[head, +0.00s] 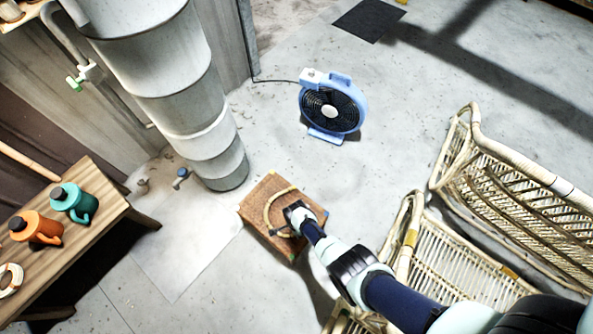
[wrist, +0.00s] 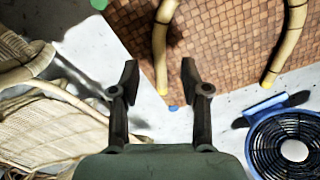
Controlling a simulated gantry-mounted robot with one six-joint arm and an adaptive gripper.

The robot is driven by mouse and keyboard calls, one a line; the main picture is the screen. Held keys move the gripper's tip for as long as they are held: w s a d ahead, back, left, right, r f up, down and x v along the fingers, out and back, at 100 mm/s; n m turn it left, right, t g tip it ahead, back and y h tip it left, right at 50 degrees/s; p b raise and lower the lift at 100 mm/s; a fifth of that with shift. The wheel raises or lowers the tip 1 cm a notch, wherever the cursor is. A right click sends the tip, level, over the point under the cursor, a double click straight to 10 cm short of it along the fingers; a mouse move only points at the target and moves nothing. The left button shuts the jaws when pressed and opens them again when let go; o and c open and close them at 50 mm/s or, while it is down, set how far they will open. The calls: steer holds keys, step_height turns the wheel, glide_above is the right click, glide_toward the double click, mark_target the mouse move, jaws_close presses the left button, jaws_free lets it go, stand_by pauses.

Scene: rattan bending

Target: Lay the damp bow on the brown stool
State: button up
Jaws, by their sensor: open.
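The brown stool (head: 260,190) has a woven brown top and stands on the floor in the middle of the head view. Its top also fills the upper part of the wrist view (wrist: 220,50). The damp bow (head: 267,212), a pale curved rattan rod, lies across the stool top. In the wrist view its two legs show, the left one (wrist: 161,50) and the right one, with its curved part out of frame. My gripper (wrist: 160,72) is open, one finger on each side of the left leg near its tip. In the head view my gripper (head: 295,208) is over the stool.
A blue fan (head: 331,108) stands on the floor behind the stool. Rattan seats (head: 460,262) stand close on the right. A grey metal column (head: 185,95) rises at the left. A wooden table (head: 85,225) with orange and teal jugs is at the far left.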

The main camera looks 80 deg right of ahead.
step_height(320, 180, up, 5)
steer(key=p, duration=0.2)
steer(key=shift+r+p, duration=0.1)
steer(key=shift+p, duration=0.2)
steer(key=w+a+r+n+t+h, duration=0.1)
steer(key=w+a+r+n+t, duration=0.25)
steer(key=w+r+n, duration=0.7)
steer(key=w+a+r+n+t+h, duration=0.25)
steer(key=w+a+r+n, duration=0.3)
steer(key=w+r, duration=1)
steer(key=s+a+r+n+t+y, duration=0.1)
steer(key=a+r+n, duration=0.5)
steer(key=r, duration=0.8)
steer(key=s+a+r+n+t+y, duration=0.2)
steer(key=s+a+r+n+t, duration=0.2)
steer(key=a+r, duration=0.9)
steer(key=r+n+t, duration=0.1)
steer(key=n, duration=0.2)
steer(key=shift+s+n+t, duration=0.2)
steer(key=shift+n+t, duration=0.1)
steer(key=shift+t, duration=0.1)
